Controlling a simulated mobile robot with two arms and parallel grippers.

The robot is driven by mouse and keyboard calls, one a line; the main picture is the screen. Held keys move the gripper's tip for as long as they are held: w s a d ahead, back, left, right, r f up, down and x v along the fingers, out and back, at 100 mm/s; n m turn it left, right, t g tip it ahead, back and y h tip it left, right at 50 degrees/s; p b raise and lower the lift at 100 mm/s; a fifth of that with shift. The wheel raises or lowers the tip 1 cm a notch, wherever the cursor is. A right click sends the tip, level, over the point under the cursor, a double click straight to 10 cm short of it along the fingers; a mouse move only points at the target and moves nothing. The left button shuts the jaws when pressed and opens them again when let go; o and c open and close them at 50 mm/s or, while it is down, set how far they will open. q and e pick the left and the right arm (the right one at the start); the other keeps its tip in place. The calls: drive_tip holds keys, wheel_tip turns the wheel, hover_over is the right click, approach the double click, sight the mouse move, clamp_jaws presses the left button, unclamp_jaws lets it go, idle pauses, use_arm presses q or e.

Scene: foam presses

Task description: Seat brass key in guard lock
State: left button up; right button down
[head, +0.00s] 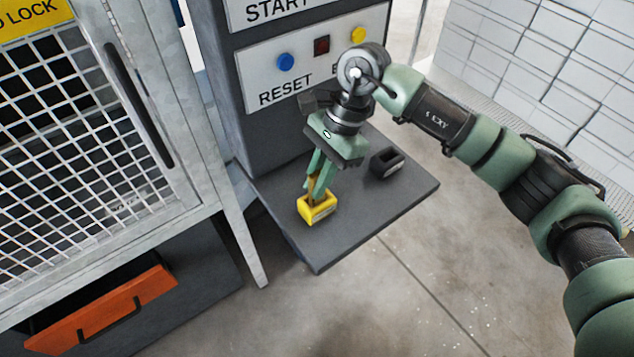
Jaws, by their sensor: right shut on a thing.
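My right gripper (316,192) points down over the grey shelf and is shut on the brass key (311,184), of which only a little shows between the green fingers. The key's lower end is at the top opening of a yellow lock block (319,212) on the shelf. I cannot tell how deep the key is in it. The fingers hide most of the key. My left gripper is not in view.
A black open-topped holder (387,162) stands on the shelf (350,231), right of the yellow block. The button panel (306,75) rises behind. A mesh guard door (80,130) stands at left, above an orange drawer front (100,312). The shelf's front right is clear.

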drive_tip(key=shift+f, duration=0.95)
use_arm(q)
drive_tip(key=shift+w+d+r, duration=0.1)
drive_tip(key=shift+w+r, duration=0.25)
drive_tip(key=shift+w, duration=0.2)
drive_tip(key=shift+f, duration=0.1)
use_arm(e)
drive_tip(key=shift+f, duration=0.1)
drive_tip(key=shift+f, duration=0.1)
drive_tip(key=c, duration=1.5)
unclamp_jaws()
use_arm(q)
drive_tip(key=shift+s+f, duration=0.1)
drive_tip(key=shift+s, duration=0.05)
use_arm(e)
drive_tip(key=shift+o, duration=0.2)
